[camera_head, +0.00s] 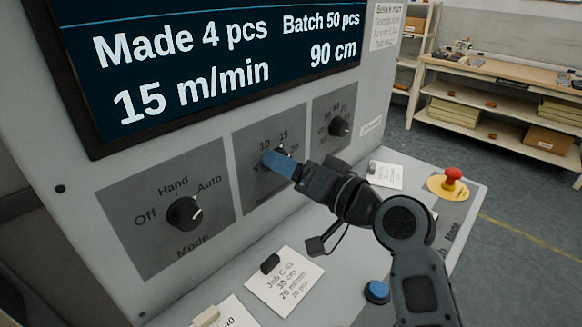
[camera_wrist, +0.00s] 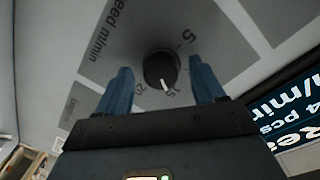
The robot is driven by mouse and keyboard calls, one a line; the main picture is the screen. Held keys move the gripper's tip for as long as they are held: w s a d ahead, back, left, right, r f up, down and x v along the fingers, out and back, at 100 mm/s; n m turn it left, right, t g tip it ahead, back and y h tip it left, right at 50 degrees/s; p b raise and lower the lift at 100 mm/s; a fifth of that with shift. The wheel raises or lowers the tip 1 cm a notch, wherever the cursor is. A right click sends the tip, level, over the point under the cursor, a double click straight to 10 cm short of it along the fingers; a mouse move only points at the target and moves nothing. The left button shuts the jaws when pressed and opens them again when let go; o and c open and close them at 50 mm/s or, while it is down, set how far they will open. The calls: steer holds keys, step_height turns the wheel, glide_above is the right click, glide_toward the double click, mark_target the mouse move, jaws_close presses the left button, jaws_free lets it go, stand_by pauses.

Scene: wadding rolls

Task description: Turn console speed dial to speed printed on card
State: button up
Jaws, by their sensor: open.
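The black speed dial (camera_wrist: 161,68) sits on a grey "Speed m/min" panel in the wrist view, its white mark pointing at about 15. My gripper (camera_wrist: 160,65) is open, with one blue finger on each side of the dial and gaps between. In the head view my gripper (camera_head: 282,163) is at the speed panel and mostly hides the dial. The console display (camera_head: 215,65) reads 15 m/min, 90 cm, Made 4 pcs, Batch 50 pcs. A job card (camera_head: 284,281) on the console shelf reads 30 cm, 20 m/min, 20 pcs, with a dark clip at its top.
The mode dial (camera_head: 185,214) is left of my gripper and another dial (camera_head: 340,127) is to its right. A red stop button (camera_head: 452,177), a blue button (camera_head: 377,291), another card (camera_head: 386,175) and a partly seen card (camera_head: 232,314) are on the shelf.

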steer(key=b+v, duration=0.1)
steer(key=v, duration=0.6)
steer(key=shift+s+d+b, duration=0.25)
steer(key=shift+d+b, duration=0.05)
steer(key=shift+d, duration=0.1)
